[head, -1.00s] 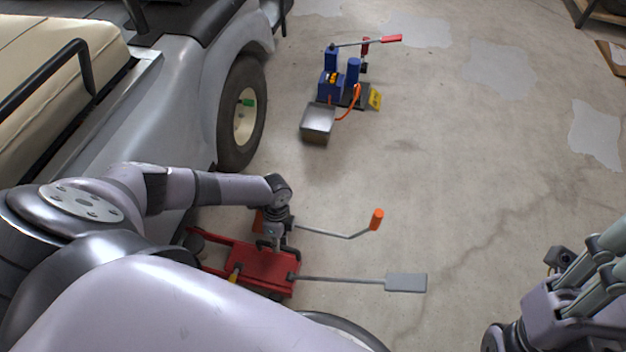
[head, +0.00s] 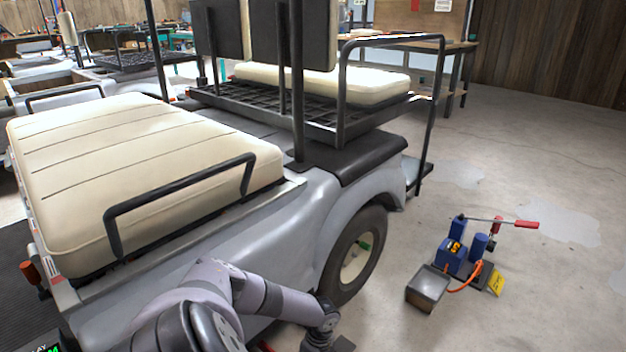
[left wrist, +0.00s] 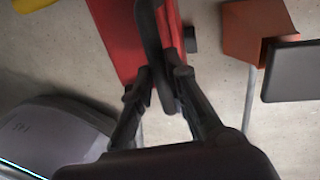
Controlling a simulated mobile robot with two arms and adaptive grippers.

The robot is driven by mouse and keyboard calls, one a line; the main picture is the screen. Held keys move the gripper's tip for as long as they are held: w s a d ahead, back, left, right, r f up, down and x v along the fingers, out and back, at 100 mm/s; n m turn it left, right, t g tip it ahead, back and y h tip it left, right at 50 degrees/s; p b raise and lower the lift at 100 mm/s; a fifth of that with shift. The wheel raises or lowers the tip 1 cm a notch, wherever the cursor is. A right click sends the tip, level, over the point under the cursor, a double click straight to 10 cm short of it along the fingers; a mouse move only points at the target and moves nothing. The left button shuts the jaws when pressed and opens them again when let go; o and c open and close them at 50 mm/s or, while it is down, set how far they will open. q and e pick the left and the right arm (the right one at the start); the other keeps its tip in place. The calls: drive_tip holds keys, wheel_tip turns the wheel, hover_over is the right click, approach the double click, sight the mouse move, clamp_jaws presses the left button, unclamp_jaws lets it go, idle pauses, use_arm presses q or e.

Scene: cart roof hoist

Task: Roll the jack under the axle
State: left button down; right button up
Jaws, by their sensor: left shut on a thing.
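The red jack (left wrist: 112,35) shows in the left wrist view, with a dark bar handle (left wrist: 150,38) across it. My left gripper (left wrist: 158,85) is shut on that bar. In the head view, only a sliver of red shows beside my left wrist at the bottom edge; the rest of the jack is cut off or hidden. The cart (head: 290,235) stands at left, with its wheel (head: 357,262) just beyond my left arm. The axle is hidden beneath the body. My right gripper is out of view.
A blue pump-like unit (head: 453,257) with a red-tipped lever and a metal box (head: 427,288) stands on the floor right of the wheel. Open floor lies farther right. An orange block (left wrist: 250,30) and a dark flat plate (left wrist: 292,72) are near my left gripper.

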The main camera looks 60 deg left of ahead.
use_arm(q)
drive_tip(key=c, duration=1.6)
unclamp_jaws()
drive_tip(key=shift+d, duration=0.1)
drive_tip(key=shift+o, duration=0.2)
wheel_tip(320, 180, up, 12)
drive_tip(key=w, duration=0.2)
drive_tip(key=shift+a, duration=0.35)
drive_tip(key=shift+w+f, duration=0.15)
